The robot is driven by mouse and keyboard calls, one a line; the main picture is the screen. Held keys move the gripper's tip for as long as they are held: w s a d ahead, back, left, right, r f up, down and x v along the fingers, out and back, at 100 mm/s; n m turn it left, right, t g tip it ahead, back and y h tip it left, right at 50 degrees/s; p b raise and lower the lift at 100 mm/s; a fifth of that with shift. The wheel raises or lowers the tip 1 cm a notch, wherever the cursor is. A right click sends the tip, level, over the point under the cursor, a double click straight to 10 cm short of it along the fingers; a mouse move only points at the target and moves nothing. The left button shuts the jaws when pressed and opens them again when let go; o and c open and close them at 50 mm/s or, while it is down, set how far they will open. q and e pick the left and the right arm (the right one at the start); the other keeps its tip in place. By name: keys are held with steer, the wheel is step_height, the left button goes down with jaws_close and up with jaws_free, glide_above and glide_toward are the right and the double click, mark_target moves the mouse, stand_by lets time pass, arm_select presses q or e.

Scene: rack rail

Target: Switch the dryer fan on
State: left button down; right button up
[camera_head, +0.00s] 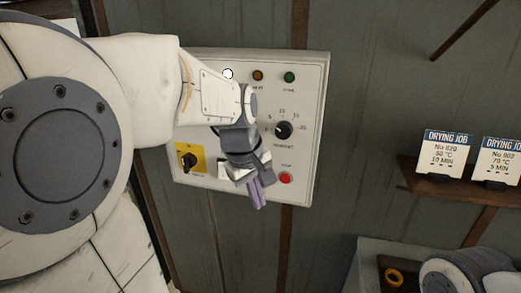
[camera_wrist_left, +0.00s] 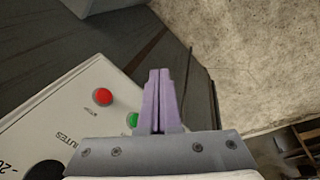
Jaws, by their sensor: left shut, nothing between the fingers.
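The white control panel (camera_head: 310,110) hangs on the wall in the head view, with a yellow plate and black rotary switch (camera_head: 188,160) at lower left. A black minutes dial (camera_head: 283,129) and a red button (camera_head: 285,178) are at its right. My left gripper (camera_head: 258,196) is in front of the panel's lower middle, its purple fingers shut and empty. In the left wrist view, the fingers (camera_wrist_left: 159,98) are beside a green button (camera_wrist_left: 132,119), partly covering it; the red button (camera_wrist_left: 102,96) is clear. Contact cannot be told. The fan label is not readable. My right gripper is not seen.
A white lamp (camera_head: 228,74), an amber lamp (camera_head: 258,76) and a green lamp (camera_head: 289,77) line the panel's top. Drying job cards (camera_head: 446,153) stand on a brown shelf (camera_head: 457,190) at right. An orange ring (camera_head: 394,277) lies at lower right.

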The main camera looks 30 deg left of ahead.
mark_target(220, 175)
arm_select(q)
steer(key=a+r+n+p, duration=0.1)
steer(key=a+r+n, duration=0.2)
steer(key=a, duration=0.3)
steer(key=s+a+r+n+y+p, duration=0.1)
steer(key=a+r+n, duration=0.3)
steer(key=a, duration=0.3)
steer(key=shift+s+a+n+t+y, duration=0.15)
steer(key=shift+n+t+y, duration=0.15)
steer(key=shift+n, duration=0.4)
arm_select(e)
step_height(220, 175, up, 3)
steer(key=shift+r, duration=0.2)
arm_select(q)
steer(key=w+f+p, duration=0.1)
steer(key=w+f, duration=0.1)
steer(key=f, duration=0.1)
steer(key=w+a+f+p, duration=0.1)
steer(key=w+f, duration=0.1)
steer(key=f, duration=0.1)
steer(key=w+f+p, duration=0.2)
steer(key=f, duration=0.1)
steer(key=shift+w+a+f, duration=0.25)
steer(key=shift+w+f, duration=0.2)
steer(key=shift+w, duration=0.05)
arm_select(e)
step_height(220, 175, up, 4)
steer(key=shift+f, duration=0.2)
